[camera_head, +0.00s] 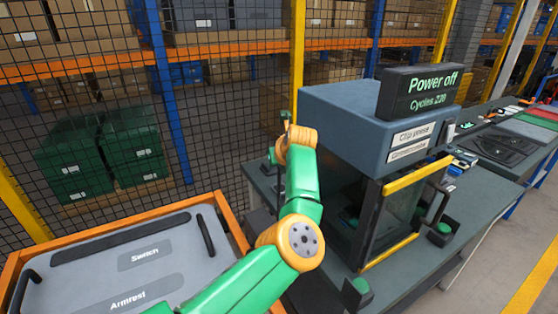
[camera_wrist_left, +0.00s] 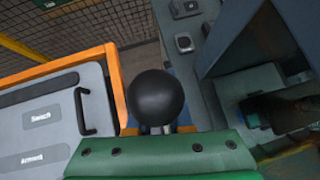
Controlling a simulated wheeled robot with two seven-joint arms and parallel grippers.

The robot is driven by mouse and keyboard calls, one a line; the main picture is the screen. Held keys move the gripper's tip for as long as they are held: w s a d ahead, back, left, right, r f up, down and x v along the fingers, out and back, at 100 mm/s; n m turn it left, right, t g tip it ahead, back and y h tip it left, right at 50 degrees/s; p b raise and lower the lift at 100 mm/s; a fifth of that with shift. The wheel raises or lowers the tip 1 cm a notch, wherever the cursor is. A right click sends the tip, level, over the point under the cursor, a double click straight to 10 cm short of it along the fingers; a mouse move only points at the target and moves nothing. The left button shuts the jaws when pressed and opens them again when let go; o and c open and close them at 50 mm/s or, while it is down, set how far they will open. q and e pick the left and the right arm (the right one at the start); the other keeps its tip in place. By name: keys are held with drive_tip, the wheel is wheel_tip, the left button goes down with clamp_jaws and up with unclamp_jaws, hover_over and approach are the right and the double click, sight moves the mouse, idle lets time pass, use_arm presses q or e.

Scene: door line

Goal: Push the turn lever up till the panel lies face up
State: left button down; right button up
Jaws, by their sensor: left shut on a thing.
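The turn lever's black ball knob (camera_wrist_left: 155,97) fills the middle of the left wrist view. My left gripper (camera_wrist_left: 165,128) is shut at the knob, with its green body along the bottom edge; the knob hides most of the fingers. In the head view my green and orange left arm hides the gripper and the lever. The grey panel (camera_head: 95,262) sits inside an orange frame (camera_head: 110,232) at the lower left. Its labelled face and black handles show to the camera; any small tilt cannot be told. The panel also shows in the left wrist view (camera_wrist_left: 68,121). My right gripper is out of view.
A blue-grey clip press (camera_head: 345,120) stands on a dark bench right of my left arm, under a sign reading "Power off" (camera_head: 430,82). A mesh fence (camera_head: 230,165) runs behind, with shelves and green crates (camera_head: 75,160) beyond it.

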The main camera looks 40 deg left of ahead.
use_arm(q)
drive_tip(key=shift+w+a+f, duration=0.1)
drive_tip(key=shift+a, duration=0.1)
idle(0.4)
drive_tip(key=c, duration=0.8)
unclamp_jaws()
drive_tip(key=shift+c, duration=0.2)
drive_tip(key=shift+b+v, duration=1.2)
drive_tip(key=shift+b, duration=0.05)
drive_tip(key=b+v, duration=0.1)
drive_tip(key=v, duration=0.3)
drive_tip(key=shift+d+r, duration=0.1)
drive_tip(key=shift+r, duration=0.2)
